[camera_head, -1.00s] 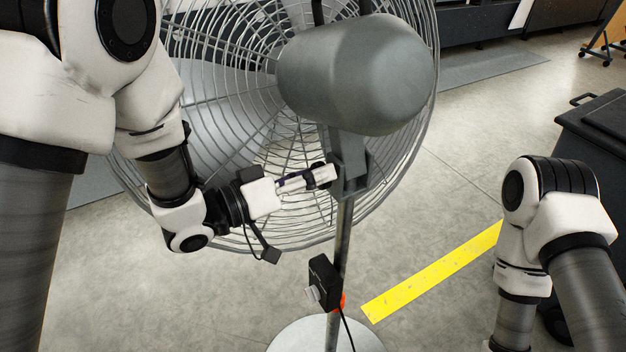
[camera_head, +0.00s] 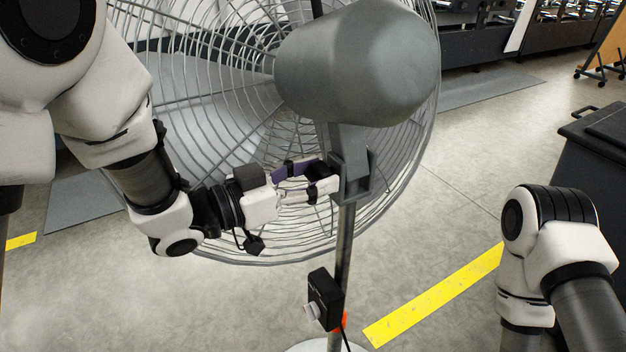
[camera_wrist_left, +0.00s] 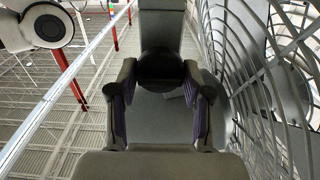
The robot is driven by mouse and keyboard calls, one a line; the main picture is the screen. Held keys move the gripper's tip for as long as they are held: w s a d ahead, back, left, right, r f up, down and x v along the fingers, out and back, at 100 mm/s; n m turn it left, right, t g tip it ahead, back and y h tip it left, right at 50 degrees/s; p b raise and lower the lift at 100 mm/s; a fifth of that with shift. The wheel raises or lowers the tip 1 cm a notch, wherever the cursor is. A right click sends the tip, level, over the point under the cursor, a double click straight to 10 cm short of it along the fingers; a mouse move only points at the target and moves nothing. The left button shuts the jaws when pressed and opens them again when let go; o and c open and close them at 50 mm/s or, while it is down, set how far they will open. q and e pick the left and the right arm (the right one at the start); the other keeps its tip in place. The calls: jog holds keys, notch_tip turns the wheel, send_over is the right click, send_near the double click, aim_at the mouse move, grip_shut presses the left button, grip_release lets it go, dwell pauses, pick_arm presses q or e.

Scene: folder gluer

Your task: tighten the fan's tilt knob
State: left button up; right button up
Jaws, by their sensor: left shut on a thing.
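The grey pedestal fan stands in front of me, its motor housing (camera_head: 357,62) at the top and its tilt bracket (camera_head: 352,165) at the head of the pole. The black tilt knob (camera_wrist_left: 162,68) sits against the grey bracket in the left wrist view, between the fingertips. In the head view the knob is mostly hidden by the fingers. My left gripper (camera_head: 322,178) reaches in from the left and is shut on the knob; purple pads show on its fingers. My right arm (camera_head: 550,235) is at the right; its gripper is out of view.
The wire cage (camera_head: 225,100) lies close behind my left gripper and along the right of the wrist view. A black control box (camera_head: 323,298) is on the pole below. A dark cabinet (camera_head: 595,170) stands at the right. A yellow floor strip (camera_head: 435,295) crosses open floor.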

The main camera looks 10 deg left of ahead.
pick_arm(q)
jog(key=shift+f, duration=0.1)
dwell(0.3)
jog(key=o, duration=1.1)
jog(key=shift+o, duration=0.2)
jog(key=v, duration=0.7)
jog(key=shift+a, duration=0.15)
jog(key=shift+s, duration=0.1)
jog(key=shift+a, duration=0.1)
